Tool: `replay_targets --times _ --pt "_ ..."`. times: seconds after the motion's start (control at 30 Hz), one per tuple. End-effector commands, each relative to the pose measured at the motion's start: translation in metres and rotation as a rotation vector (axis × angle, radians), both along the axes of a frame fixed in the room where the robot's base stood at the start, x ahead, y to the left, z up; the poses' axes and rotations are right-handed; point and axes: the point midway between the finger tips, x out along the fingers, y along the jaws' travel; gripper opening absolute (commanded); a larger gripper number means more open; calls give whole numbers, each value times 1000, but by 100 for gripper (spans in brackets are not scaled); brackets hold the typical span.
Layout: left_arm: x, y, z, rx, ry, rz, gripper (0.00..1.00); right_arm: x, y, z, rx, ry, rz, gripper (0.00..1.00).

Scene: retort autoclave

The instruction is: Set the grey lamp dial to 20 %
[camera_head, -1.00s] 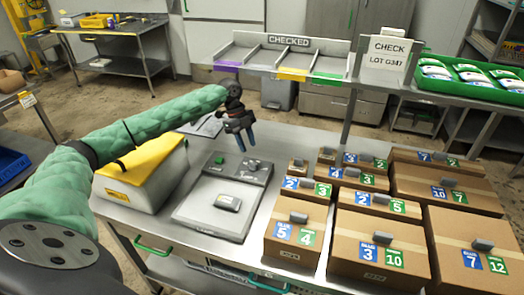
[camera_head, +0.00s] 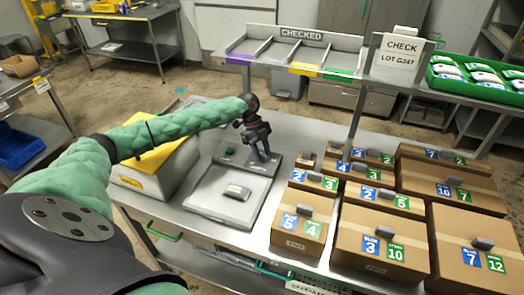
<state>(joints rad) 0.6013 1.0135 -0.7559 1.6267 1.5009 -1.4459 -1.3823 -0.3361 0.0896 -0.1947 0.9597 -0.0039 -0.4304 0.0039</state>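A light grey flat device (camera_head: 215,205) lies on the steel bench, with a dark strip (camera_head: 236,163) along its back edge. The strip carries a green button (camera_head: 230,151) at its left. I cannot make out the grey lamp dial; the right part of the strip is partly hidden by my gripper. Whether the tips touch anything is unclear. My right gripper is out of view.
A yellow-lidded case (camera_head: 155,165) stands left of the device. Several cardboard boxes (camera_head: 384,244) with blue and green labels fill the bench to the right. A CHECKED rack (camera_head: 300,50) and a green tray (camera_head: 478,88) are raised behind.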

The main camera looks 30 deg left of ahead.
Motion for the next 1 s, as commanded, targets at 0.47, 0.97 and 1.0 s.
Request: replay_targets --times 0.47,0.97,1.0 --pt "0 0 0 0 0 1 0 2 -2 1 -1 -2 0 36" --pt "-2 0 0 -1 2 192 0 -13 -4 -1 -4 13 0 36" --pt "-1 0 1 -1 1 226 0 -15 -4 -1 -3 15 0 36"
